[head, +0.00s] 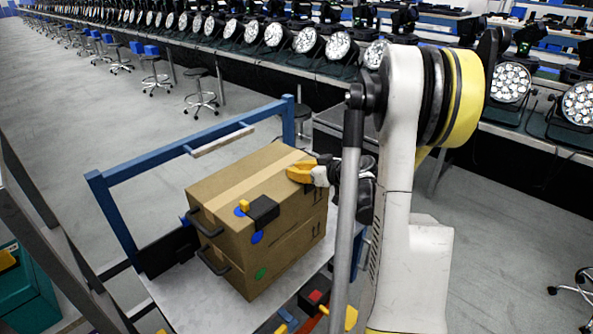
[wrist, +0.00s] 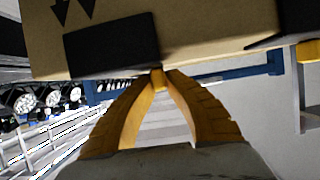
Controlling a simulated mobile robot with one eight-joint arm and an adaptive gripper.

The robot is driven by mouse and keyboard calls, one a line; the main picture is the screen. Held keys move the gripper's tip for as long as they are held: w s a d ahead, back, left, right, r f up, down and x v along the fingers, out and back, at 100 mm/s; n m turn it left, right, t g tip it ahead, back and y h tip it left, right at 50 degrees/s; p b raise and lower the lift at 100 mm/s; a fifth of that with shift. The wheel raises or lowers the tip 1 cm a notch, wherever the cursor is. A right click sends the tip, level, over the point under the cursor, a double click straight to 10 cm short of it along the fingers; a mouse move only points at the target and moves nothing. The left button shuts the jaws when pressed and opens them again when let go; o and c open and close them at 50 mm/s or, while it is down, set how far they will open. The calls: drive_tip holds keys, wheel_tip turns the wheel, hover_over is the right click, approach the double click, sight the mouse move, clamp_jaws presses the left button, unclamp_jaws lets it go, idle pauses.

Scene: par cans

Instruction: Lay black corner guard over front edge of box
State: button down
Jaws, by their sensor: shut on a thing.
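A brown cardboard box (head: 228,187) lies on top of another box on a cart. My gripper (head: 300,173) is at the upper right edge of the top box. In the wrist view my yellow fingers (wrist: 158,80) meet on a small yellow tab at the rim of a black corner guard (wrist: 112,46). That guard lies against the box face with printed arrows; in the head view it is mostly hidden by the gripper. Another black corner guard (head: 263,210) with a yellow tab (head: 244,205) sits over the near top edge of the box; it also shows in the wrist view (wrist: 270,40).
The cart has a blue frame (head: 112,215) and a grey top (head: 190,295). The lower box (head: 278,262) has black handles. Several coloured pieces (head: 315,297) lie at the cart's near right. Benches of stage lights (head: 305,40) stand behind.

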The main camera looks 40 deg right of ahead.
drive_tip(key=c, duration=1.4)
unclamp_jaws()
drive_tip(key=shift+c, duration=0.2)
drive_tip(key=v, duration=1.2)
drive_tip(key=shift+r, duration=0.1)
